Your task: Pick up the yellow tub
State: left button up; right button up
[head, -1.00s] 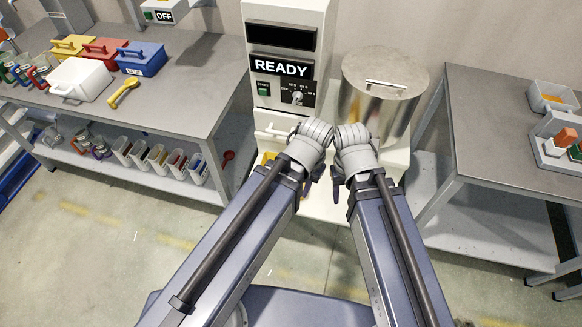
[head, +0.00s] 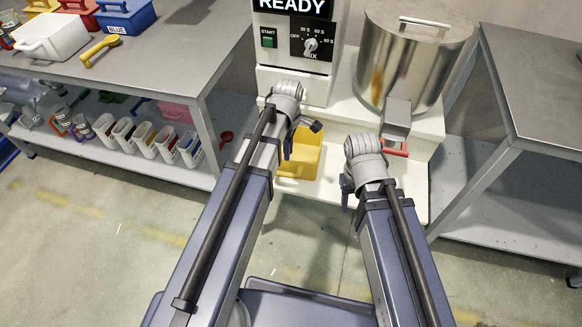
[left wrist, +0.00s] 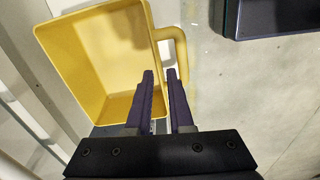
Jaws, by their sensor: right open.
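The yellow tub (head: 308,158) sits on the white base of the machine, below the control panel. It also shows in the left wrist view (left wrist: 95,60), its open inside facing the camera and its looped handle at the right. My left gripper (head: 301,137) is at the tub's upper left in the head view. In the left wrist view its fingers (left wrist: 160,73) are a little apart, over the tub's right edge beside the handle; contact cannot be told. My right gripper (head: 347,186) is open, to the right of the tub and apart from it; its fingers are mostly hidden.
A steel drum (head: 405,65) with a grey spout (head: 396,118) stands behind my right arm. The control panel (head: 290,42) rises behind the tub. A left table (head: 165,70) holds tubs and a yellow scoop, with several containers underneath. A right table (head: 540,95) has a clear near top.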

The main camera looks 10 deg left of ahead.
aim_at(287, 167)
pick_arm(q)
jog(key=shift+n, duration=0.6)
jog(key=shift+w+a+f+b, duration=0.1)
jog(key=shift+f+b, duration=0.4)
jog(key=shift+f, duration=0.15)
jog(key=shift+w+a+f+b, duration=0.1)
jog(key=shift+a+f+b, duration=0.05)
jog(key=shift+f+b, duration=0.45)
jog(key=shift+w+a+f+b, duration=0.1)
jog(key=shift+f+b, duration=0.35)
jog(key=shift+f, duration=0.25)
pick_arm(e)
jog(key=shift+f, duration=1.95)
pick_arm(q)
jog(key=shift+f, duration=0.1)
notch_tip(287, 167, down, 5)
jog(key=b, duration=0.5)
jog(key=shift+s+f, duration=0.1)
jog(key=shift+s, duration=0.05)
pick_arm(e)
notch_tip(287, 167, down, 5)
jog(key=shift+d+f, duration=0.1)
pick_arm(q)
jog(key=shift+c, duration=0.3)
grip_shut()
